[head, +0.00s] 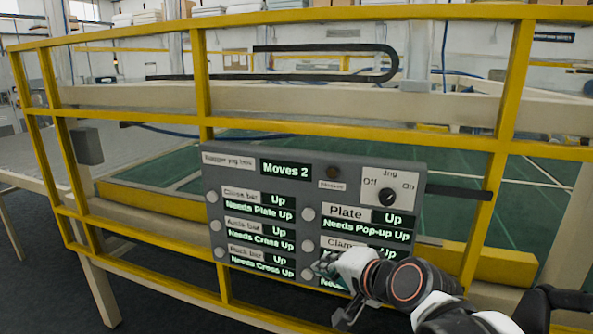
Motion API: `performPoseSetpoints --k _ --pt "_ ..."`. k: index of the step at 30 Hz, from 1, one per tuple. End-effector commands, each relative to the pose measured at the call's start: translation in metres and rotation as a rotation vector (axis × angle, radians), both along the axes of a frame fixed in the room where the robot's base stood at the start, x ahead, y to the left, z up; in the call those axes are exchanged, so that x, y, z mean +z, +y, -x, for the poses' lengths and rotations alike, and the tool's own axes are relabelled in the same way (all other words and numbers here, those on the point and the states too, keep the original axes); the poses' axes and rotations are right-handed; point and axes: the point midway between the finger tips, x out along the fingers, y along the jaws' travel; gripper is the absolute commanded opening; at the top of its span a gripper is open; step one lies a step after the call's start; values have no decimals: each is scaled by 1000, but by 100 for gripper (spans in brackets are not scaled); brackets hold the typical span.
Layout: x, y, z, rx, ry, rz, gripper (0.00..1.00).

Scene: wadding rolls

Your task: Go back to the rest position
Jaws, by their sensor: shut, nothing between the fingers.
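My gripper (331,266) is shut and empty in the head view, in front of the lower right part of the grey control panel (305,169). My arm reaches in from the lower right. The gripper and wrist cover part of the "Clamp" label and the row under it. I cannot tell whether the fingertips touch the panel. The panel's display (286,169) reads "Moves 2". The jog knob (388,196) sits between "Off" and "On".
The panel hangs on a yellow guard rail (203,75) that spans the view. Behind it are a pale beam (280,103) and a green floor or bed (460,150). A pale table (60,160) stands at left. Dark floor lies in front at lower left.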

Motion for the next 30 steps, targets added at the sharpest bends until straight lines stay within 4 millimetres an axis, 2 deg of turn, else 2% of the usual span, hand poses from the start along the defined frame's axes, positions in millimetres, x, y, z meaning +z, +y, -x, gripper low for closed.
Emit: performPoseSetpoints --k 1,9,15,21,30 --pt "-5 -10 15 25 3 85 0" --pt "-39 -73 94 192 61 577 0" --pt "-59 -116 144 299 133 849 0" --pt "-65 -135 166 348 174 960 0" --pt "-65 -136 167 352 176 969 0"
